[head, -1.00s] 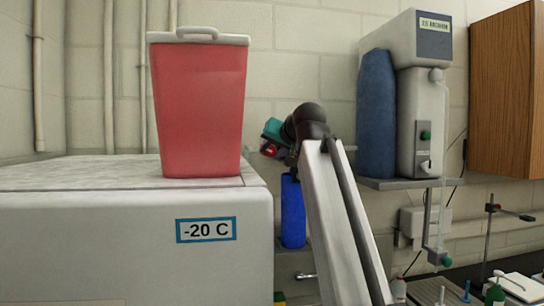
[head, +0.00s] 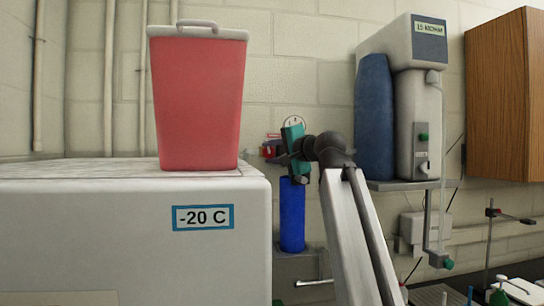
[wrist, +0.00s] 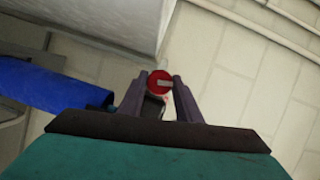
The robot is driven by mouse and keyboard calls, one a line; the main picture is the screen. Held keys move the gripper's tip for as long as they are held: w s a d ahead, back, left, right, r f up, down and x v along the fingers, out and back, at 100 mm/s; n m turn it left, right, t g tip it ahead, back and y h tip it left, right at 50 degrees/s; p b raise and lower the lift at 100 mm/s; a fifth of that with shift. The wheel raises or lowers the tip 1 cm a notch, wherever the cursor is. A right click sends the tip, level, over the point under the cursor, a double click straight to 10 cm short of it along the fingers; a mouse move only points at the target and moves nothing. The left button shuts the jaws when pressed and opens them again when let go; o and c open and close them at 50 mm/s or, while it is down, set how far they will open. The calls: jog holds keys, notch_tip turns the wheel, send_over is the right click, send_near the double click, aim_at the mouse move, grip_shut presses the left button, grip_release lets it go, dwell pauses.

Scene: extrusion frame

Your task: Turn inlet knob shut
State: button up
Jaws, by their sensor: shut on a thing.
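The red round inlet knob (wrist: 159,81), with a pale bar on its face, sits between the two dark fingers of my gripper (wrist: 162,88) in the wrist view. The fingers are shut on it from both sides. In the head view, a small red part (head: 268,151) shows at the wall just left of my gripper's teal body, which hides some of it.
A white freezer box (head: 100,235) labelled -20 C stands at left, with a red lidded bin (head: 198,100) on top. A water purifier (head: 415,110) and dark blue tank (head: 375,115) are on a shelf to the right. A wooden cabinet (head: 508,95) hangs at far right.

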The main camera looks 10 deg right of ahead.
jog(key=shift+f+m+t+y, duration=0.1)
jog(key=shift+m+t+y, duration=0.2)
jog(key=shift+m, duration=0.8)
jog(key=o, duration=1)
jog(key=shift+b+v, duration=0.45)
jog(key=shift+v, duration=0.4)
jog(key=b+v, duration=0.1)
jog(key=v, duration=1.1)
jog(key=shift+s, duration=0.1)
